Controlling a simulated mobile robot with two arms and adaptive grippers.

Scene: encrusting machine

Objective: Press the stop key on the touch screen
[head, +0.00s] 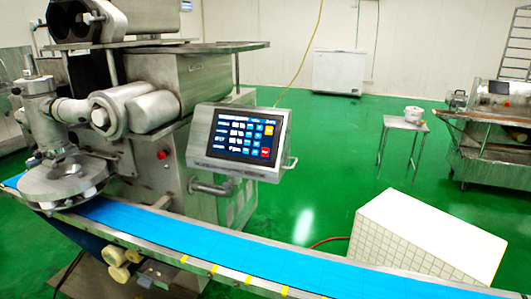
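The touch screen (241,137) is lit on a grey metal control panel (205,132), held by a pipe bracket on the encrusting machine. It faces me, tilted a little. Its dark display shows white lines of text, blue keys and, at the lower right, one red key (265,152). The lettering is too small to read, so I cannot tell which key is stop. Neither of my grippers shows in the head view.
A blue conveyor belt (230,249) runs across the front, below the panel. The encrusting machine (150,135) fills the left. A white tiled block (430,240) stands at the right. Green floor is open behind the belt. A small table (403,126) and a white chest (339,72) stand farther back.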

